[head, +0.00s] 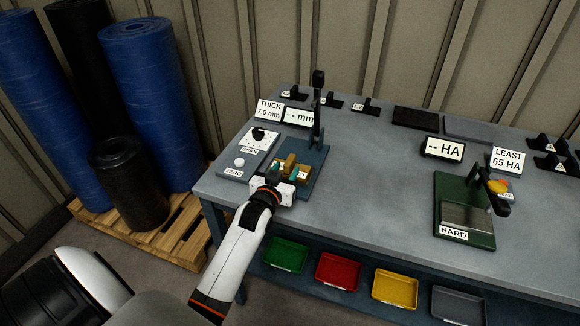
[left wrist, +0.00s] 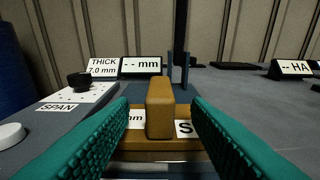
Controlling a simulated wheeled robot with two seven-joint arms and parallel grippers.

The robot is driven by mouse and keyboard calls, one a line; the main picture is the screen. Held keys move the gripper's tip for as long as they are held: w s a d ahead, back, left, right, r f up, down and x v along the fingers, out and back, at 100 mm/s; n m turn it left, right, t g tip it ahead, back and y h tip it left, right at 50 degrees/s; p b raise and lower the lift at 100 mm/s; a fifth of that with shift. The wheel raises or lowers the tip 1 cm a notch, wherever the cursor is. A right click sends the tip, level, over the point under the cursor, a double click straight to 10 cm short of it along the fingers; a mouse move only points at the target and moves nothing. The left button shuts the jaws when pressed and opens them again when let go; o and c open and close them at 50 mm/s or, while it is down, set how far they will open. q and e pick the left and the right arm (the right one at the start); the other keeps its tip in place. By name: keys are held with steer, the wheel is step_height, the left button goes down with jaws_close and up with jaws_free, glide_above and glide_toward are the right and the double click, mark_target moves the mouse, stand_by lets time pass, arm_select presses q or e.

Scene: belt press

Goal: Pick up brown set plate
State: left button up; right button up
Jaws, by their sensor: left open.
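The brown set plate (left wrist: 160,105) has an upright block-shaped grip on a flat base, with white labels partly reading "mm" and "S". It sits on the blue thickness gauge (head: 317,160) at the left end of the bench. In the head view, the brown plate (head: 290,161) shows partly behind my left gripper (head: 287,173). In the left wrist view, the open teal fingers of my left gripper (left wrist: 160,118) stand on either side of the upright grip, with gaps showing. My right gripper is not in view.
A SPAN and ZERO control panel (head: 250,149) lies left of the gauge. The gauge's dark post (head: 318,105) rises behind the plate. A green hardness tester (head: 465,212) stands to the right, with clear bench top (head: 375,180) between. Coloured trays sit below.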

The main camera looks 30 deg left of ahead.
mark_target(292, 160)
arm_select(q)
steer(key=x, duration=0.5)
steer(key=shift+w+a, duration=0.15)
steer(key=shift+w, duration=0.25)
jaws_close()
steer(key=shift+r, duration=0.15)
